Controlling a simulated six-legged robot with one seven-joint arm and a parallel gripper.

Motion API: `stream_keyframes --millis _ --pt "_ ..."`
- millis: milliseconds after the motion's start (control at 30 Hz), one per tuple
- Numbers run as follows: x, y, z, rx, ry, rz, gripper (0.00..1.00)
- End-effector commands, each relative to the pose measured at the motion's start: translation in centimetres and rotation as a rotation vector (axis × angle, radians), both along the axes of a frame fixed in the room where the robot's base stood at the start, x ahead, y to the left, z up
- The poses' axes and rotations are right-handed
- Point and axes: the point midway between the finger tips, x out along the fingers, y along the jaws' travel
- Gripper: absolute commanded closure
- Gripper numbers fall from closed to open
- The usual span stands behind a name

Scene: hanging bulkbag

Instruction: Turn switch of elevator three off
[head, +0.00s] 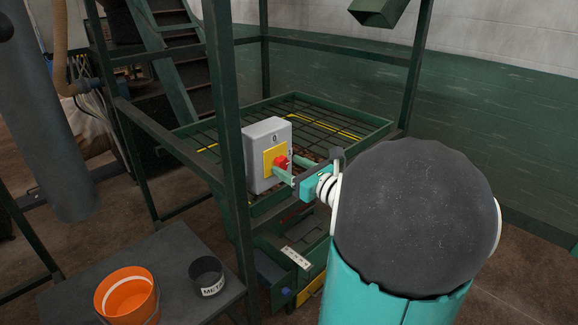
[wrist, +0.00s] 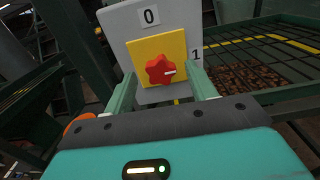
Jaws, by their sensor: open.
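The switch is a red star-shaped knob (wrist: 160,70) on a yellow plate (wrist: 143,50), fixed to a grey box (wrist: 118,22). The box also shows in the head view (head: 258,140), mounted at a green frame post. A "0" label is above the knob and a "1" label is to its right. The white mark on the knob points right, toward the "1" side. My gripper (wrist: 162,78) is open, with one finger on each side of the knob; it also shows in the head view (head: 290,168). I cannot tell whether the fingers touch the knob.
A green steel frame post (head: 226,130) stands just left of the box. A mesh grate (head: 330,120) lies behind it. An orange bucket (head: 127,298) and a dark cup labelled "METAL" (head: 206,274) stand on a dark table (head: 130,255) at lower left.

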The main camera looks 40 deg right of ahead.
Motion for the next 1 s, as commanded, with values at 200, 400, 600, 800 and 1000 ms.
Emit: stream_keyframes --millis 200,400,600,800,1000 --pt "1.11 -0.09 0.01 0.000 0.000 0.000 0.44" --pt "1.11 -0.06 0.02 0.000 0.000 0.000 0.44" --pt "1.10 -0.05 0.02 0.000 0.000 0.000 0.83" --pt "1.09 -0.03 0.02 -0.004 0.000 0.001 0.88" --pt "1.14 0.06 0.02 -0.044 -0.001 0.003 0.88"
